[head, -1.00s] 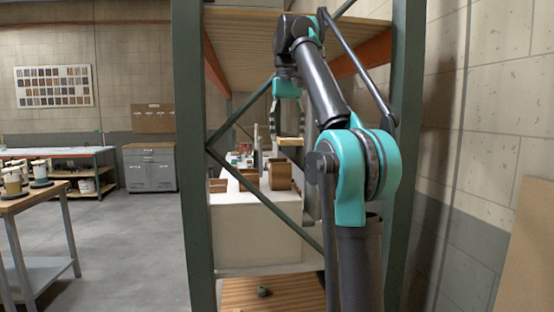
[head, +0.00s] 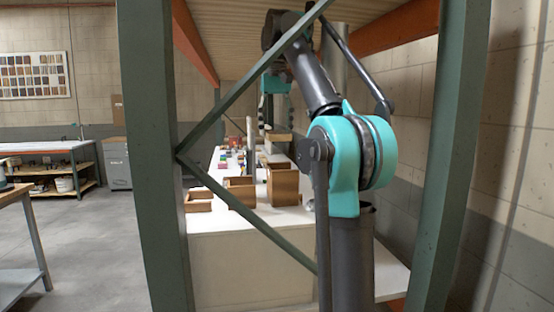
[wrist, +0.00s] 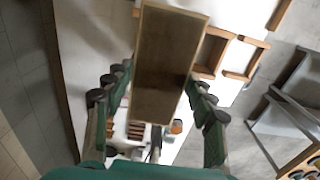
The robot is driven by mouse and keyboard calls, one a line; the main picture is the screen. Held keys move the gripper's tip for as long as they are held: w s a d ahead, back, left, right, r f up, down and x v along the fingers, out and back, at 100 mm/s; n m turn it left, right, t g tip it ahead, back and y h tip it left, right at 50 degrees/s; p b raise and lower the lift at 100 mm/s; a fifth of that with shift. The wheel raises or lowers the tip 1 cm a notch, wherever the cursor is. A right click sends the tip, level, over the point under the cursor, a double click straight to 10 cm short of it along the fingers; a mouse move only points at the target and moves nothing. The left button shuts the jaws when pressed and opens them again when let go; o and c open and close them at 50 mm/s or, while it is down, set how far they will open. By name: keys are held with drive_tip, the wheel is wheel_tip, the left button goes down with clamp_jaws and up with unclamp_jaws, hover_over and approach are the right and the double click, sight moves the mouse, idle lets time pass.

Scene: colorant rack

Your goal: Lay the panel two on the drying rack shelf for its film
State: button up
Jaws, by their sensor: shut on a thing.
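My gripper (head: 275,112) hangs at the end of my raised arm, over the white-topped counter. It is shut on a flat, brownish wooden panel (wrist: 168,60), which lies between the green fingers in the wrist view. The panel's edge (head: 279,136) shows just below the fingers in the head view. I cannot see a number on it. I cannot tell which structure, if any, in view is the drying rack.
Green uprights with a diagonal brace (head: 236,205) stand close in front of me. Behind them is the white counter (head: 245,222) with open wooden boxes (head: 241,191) and small coloured items. A workbench (head: 48,150) stands far left. Open floor (head: 90,235) lies at left.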

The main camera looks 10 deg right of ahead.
sight(276, 132)
wheel_tip(276, 132, down, 8)
drive_tip(key=shift+f, duration=0.2)
idle(0.3)
drive_tip(key=o, duration=1.2)
drive_tip(key=shift+f, duration=0.1)
wheel_tip(276, 132, up, 11)
drive_tip(key=shift+r, duration=0.2)
drive_tip(key=shift+s+r, duration=0.1)
drive_tip(key=shift+r, duration=0.35)
